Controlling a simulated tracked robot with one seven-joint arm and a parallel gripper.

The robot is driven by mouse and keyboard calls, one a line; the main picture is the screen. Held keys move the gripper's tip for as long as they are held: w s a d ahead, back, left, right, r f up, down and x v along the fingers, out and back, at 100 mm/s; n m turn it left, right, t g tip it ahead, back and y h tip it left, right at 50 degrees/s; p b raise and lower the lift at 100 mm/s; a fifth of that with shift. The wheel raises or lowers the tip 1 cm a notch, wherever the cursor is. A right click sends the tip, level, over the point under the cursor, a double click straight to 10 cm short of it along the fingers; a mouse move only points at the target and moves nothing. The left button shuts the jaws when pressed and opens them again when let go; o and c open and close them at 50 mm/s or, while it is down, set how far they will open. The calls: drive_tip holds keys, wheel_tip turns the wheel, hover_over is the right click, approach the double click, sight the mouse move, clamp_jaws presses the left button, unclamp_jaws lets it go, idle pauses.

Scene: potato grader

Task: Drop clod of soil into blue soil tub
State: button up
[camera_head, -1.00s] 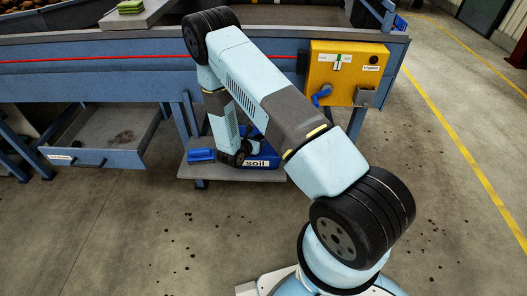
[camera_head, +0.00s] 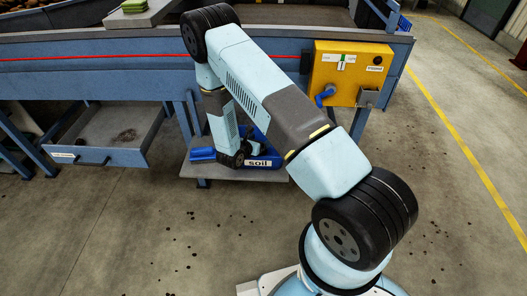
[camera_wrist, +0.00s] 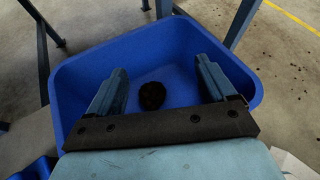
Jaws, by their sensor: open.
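The blue soil tub (camera_head: 268,161) stands on a low grey shelf below the conveyor, with a white "soil" label on its front; my arm hides part of it. In the wrist view the tub (camera_wrist: 78,85) fills the middle of the picture. The dark clod of soil (camera_wrist: 152,96) lies inside it, on the tub's floor as far as I can tell. My gripper (camera_wrist: 160,82) is open above the tub, one finger on each side of the clod in the picture, with nothing between them.
A smaller blue container (camera_head: 202,154) sits left of the tub on the grey shelf (camera_head: 210,171). A yellow control box (camera_head: 348,72) hangs on the conveyor at right. A grey drawer-like tray (camera_head: 118,156) is at left. Open floor lies in front.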

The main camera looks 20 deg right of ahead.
drive_tip(key=v, duration=1.2)
drive_tip(key=shift+d, duration=0.15)
drive_tip(key=s+d+r+m+g, duration=0.25)
drive_tip(key=d+r+m, duration=0.2)
drive_tip(key=r, duration=0.45)
drive_tip(key=s+d+r+m+g, duration=0.1)
drive_tip(key=d+r+m+g, duration=0.25)
drive_tip(key=r+m, duration=0.45)
drive_tip(key=s+d+r+m+g, duration=0.2)
drive_tip(key=d+r+m, duration=0.15)
drive_tip(key=r, duration=0.75)
drive_tip(key=s+r+m+t+y, duration=0.4)
drive_tip(key=s+r+m+y, duration=0.6)
drive_tip(key=s+r, duration=1.1)
drive_tip(key=shift+s+d+m, duration=0.3)
drive_tip(key=shift+m, duration=0.8)
